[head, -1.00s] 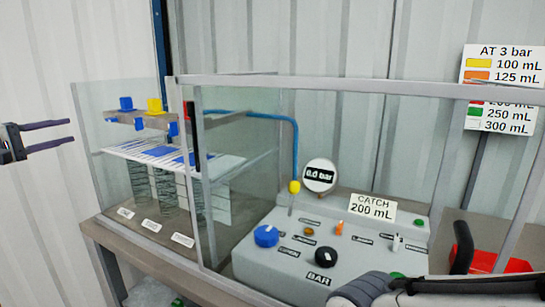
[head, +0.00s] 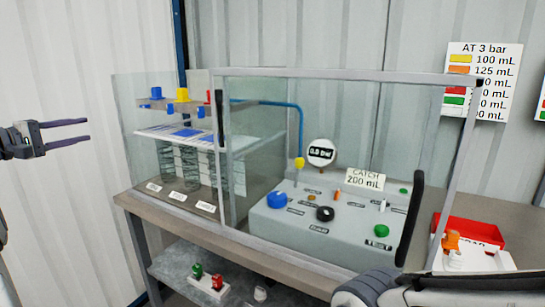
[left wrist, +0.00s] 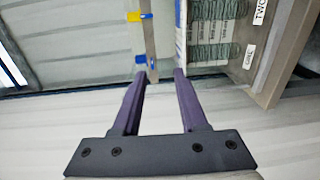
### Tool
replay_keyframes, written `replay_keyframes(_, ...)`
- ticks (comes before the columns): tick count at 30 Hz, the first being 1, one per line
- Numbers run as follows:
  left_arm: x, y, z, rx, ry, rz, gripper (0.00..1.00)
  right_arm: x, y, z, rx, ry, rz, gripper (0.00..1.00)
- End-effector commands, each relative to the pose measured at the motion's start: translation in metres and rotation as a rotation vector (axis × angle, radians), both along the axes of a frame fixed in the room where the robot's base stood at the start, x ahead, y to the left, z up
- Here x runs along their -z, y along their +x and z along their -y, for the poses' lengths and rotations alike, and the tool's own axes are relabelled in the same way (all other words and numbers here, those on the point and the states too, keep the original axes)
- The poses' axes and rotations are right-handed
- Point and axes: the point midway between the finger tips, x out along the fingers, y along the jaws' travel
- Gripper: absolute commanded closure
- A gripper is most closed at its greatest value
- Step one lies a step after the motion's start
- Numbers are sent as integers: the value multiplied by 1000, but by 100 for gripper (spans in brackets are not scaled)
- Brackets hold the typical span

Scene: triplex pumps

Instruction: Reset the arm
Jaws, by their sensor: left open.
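My left gripper (head: 84,131) is at the left edge of the head view, level and to the left of the glass case, apart from it. Its two dark fingers are open with nothing between them. In the left wrist view the open fingers (left wrist: 160,75) point toward the case's side, with blue and yellow parts beyond. A dark link of my right arm shows at the bottom right of the head view. My right gripper cannot be made out.
The pump unit with coiled springs (head: 196,170) and a grey control panel (head: 345,225) stand behind glass on a bench (head: 180,223). A red tray (head: 465,232) lies at right. A lower shelf (head: 176,272) holds small green and red parts. Free room lies left of the bench.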

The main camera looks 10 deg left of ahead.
Motion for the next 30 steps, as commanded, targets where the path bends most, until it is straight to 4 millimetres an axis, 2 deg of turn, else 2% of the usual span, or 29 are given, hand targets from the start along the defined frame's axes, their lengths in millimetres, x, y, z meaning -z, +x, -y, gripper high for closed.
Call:
replay_keyframes(5, 21, 16, 20, 4, 2, -78, 57, 0, 0, 0, 0, 0, 0, 4)
replay_keyframes(11, 58, 35, 56, 16, 25, -210, 57, 0, 0, 0, 0, 0, 0, 4)
replay_keyframes(17, 115, 46, 115, 51, 98, -403, 57, 0, 0, 0, 0, 0, 0, 4)
replay_keyframes(19, 142, 44, 146, 76, 151, -491, 57, 0, 0, 0, 0, 0, 0, 4)
replay_keyframes(23, 203, 20, 217, 156, 329, -674, 57, 0, 0, 0, 0, 0, 0, 4)
replay_keyframes(26, 248, -18, 268, 245, 522, -788, 57, 0, 0, 0, 0, 0, 0, 4)
replay_keyframes(27, 263, -36, 285, 287, 610, -819, 57, 0, 0, 0, 0, 0, 0, 4)
replay_keyframes(30, 294, -80, 318, 392, 821, -858, 57, 0, 0, 0, 0, 0, 0, 4)
